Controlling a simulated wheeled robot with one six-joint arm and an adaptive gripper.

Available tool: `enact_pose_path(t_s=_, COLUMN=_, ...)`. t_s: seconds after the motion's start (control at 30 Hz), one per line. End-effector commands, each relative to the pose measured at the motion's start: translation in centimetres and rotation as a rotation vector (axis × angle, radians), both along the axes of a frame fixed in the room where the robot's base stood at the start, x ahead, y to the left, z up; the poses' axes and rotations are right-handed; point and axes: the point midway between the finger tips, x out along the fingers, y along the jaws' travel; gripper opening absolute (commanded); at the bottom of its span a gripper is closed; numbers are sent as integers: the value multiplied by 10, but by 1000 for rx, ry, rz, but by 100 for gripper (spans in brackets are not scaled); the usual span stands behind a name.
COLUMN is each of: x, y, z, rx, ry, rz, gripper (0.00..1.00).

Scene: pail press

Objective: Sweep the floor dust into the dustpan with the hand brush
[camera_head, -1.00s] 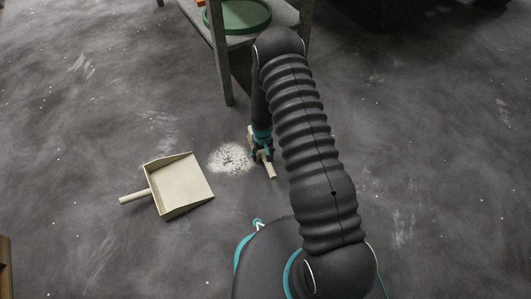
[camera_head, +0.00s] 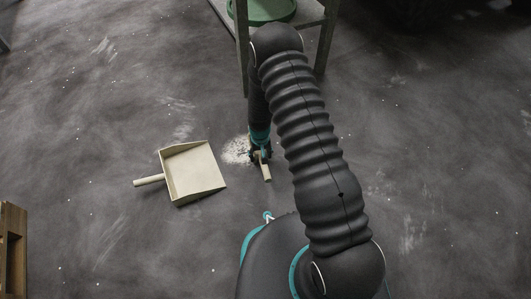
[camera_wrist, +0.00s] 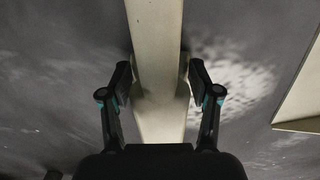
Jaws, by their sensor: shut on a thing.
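My gripper (camera_head: 260,154) is low over the floor and shut on the cream hand brush (camera_head: 266,173). In the wrist view the brush (camera_wrist: 155,60) runs lengthwise between the two fingers (camera_wrist: 160,85). Its bristles are not clearly visible. The pale dust patch (camera_head: 234,151) lies just left of the gripper, which hides its right part. The dust also shows right of the brush in the wrist view (camera_wrist: 236,82). The cream dustpan (camera_head: 197,172) lies left of the dust, its open side facing right and its handle (camera_head: 149,180) pointing left. Its edge shows at the wrist view's right (camera_wrist: 300,105).
A grey-green table (camera_head: 242,55) with a green round item (camera_head: 270,10) on its lower shelf stands behind the gripper. A wooden object (camera_head: 13,235) is at the left edge. The dark floor around the dustpan is clear.

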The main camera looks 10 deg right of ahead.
Motion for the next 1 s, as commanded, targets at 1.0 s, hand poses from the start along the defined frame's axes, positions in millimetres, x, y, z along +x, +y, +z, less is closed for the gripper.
enact_pose_path(t_s=1.0, x=-24, y=75, z=0, rx=0, ry=-1, rz=2, gripper=34)
